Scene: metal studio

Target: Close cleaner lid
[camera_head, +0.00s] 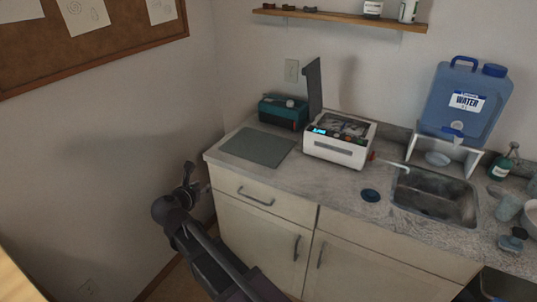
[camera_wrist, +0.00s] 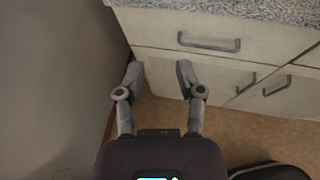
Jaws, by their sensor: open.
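The cleaner (camera_head: 340,139) is a white box with a blue lit display on the counter against the back wall. Its dark lid (camera_head: 314,85) stands upright at the left side, so the cleaner is open and its inside shows. My gripper (camera_head: 187,182) is in front of the cabinet's left end, lower than the counter and well apart from the cleaner. In the wrist view my gripper (camera_wrist: 159,75) is open and empty, with the cabinet drawer front ahead of it. The cleaner is not in the wrist view.
A grey-green mat (camera_head: 257,146) lies on the counter left of the cleaner, with a teal box (camera_head: 284,111) behind it. A shelf (camera_head: 340,17) hangs above. Drawer handles (camera_wrist: 209,43) protrude.

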